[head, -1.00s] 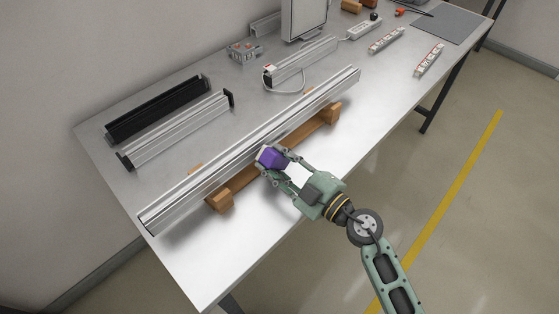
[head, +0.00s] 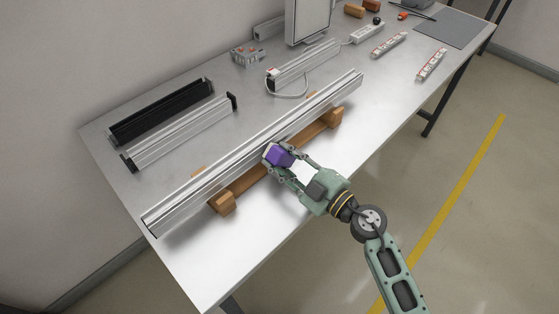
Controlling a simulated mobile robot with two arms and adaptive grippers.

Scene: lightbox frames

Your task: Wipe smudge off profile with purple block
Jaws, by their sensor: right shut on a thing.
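A long silver aluminium profile (head: 225,171) lies diagonally across the table on wooden supports (head: 222,202). My right gripper (head: 277,158) is shut on the purple block (head: 281,156), which has a pale face on its left side. The block is at the near side of the profile, around its middle; I cannot tell whether it touches. The gripper and block hide a small part of the profile and support. I cannot make out a smudge on the visible profile. My left gripper is not in view.
Black and silver profile pieces (head: 162,110) lie at the back left of the table (head: 270,210). A silver piece with a cable (head: 303,66), a panel (head: 306,20) and power strips (head: 432,64) are farther back. The table's front strip is clear.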

